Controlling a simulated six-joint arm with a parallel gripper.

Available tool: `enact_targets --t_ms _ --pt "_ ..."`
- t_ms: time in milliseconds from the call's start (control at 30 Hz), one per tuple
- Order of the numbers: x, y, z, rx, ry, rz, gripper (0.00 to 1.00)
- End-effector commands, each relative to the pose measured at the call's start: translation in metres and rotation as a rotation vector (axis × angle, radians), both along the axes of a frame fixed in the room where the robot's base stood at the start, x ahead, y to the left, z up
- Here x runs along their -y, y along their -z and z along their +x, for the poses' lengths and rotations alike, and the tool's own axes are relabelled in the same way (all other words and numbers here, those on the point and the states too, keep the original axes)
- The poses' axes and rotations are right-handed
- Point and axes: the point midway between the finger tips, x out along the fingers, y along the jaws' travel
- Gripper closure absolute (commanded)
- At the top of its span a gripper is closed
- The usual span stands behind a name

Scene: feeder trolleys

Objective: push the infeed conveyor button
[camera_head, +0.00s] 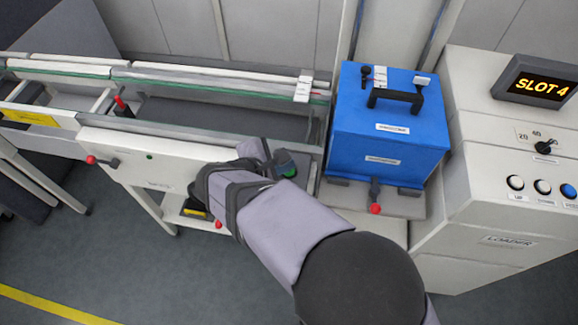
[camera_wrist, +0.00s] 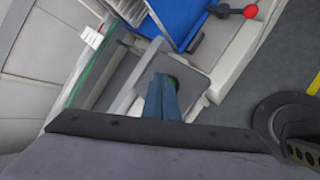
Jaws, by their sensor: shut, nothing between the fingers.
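A green button (camera_head: 287,163) shows beside the end of my arm in the camera_head view, at the right end of the conveyor and left of the blue box. In the camera_wrist view only a small green part (camera_wrist: 174,81) shows, right behind the fingertips. My gripper (camera_wrist: 161,78) is shut and empty, its blue-grey fingers together, with the tips over or very close to the button. I cannot tell whether they touch it. In the camera_head view my gripper (camera_head: 272,163) is partly hidden by my wrist.
The conveyor (camera_head: 150,140) with glass side guides runs to the left. A blue box (camera_head: 385,140) with a black handle stands just right of the button. A red-knobbed lever (camera_head: 375,200) sticks out below the box. The loader cabinet (camera_head: 500,215), with buttons and a "SLOT 4" display (camera_head: 540,83), stands at right.

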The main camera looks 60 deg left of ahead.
Motion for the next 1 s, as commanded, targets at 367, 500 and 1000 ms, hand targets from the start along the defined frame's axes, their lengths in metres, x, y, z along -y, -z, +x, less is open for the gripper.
enact_targets --t_ms 367,500,1000 --pt "0.0 -0.003 0.0 0.0 -0.001 0.001 1.0" --pt "0.0 -0.011 0.0 0.0 0.0 0.001 1.0" --pt "0.0 -0.056 0.0 0.0 -0.001 0.001 1.0"
